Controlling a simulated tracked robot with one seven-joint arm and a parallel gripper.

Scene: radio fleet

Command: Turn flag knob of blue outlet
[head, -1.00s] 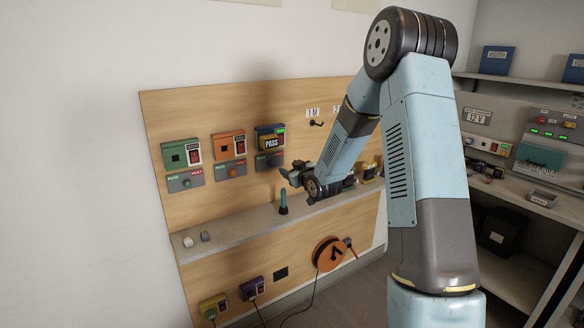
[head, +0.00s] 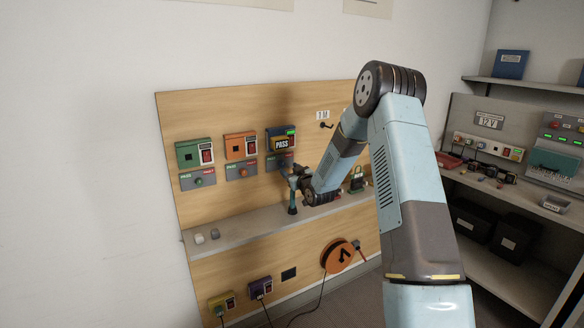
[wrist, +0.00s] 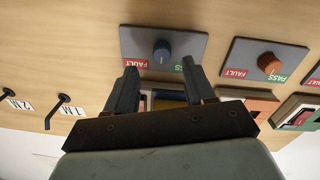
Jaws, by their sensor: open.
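The blue outlet (head: 281,133) is on the wooden board, with a PASS sign (head: 282,144) hanging on its front. Below it is a grey plate with FAULT and PASS labels, partly hidden by my gripper in the head view. In the wrist view, which looks upside down, the plate (wrist: 197,44) carries a dark blue flag knob (wrist: 161,50). My gripper (wrist: 160,72) is open and empty. Its two fingers point toward the knob, one to each side, with their tips short of it in the picture. Contact is not visible. My gripper also shows in the head view (head: 296,172).
Orange (head: 240,146) and green (head: 194,153) outlets with their own knob plates are left of the blue one. A grey ledge (head: 245,232) runs below, with small items and a dark upright tool (head: 292,208). A wall hook (head: 326,125) is to the right.

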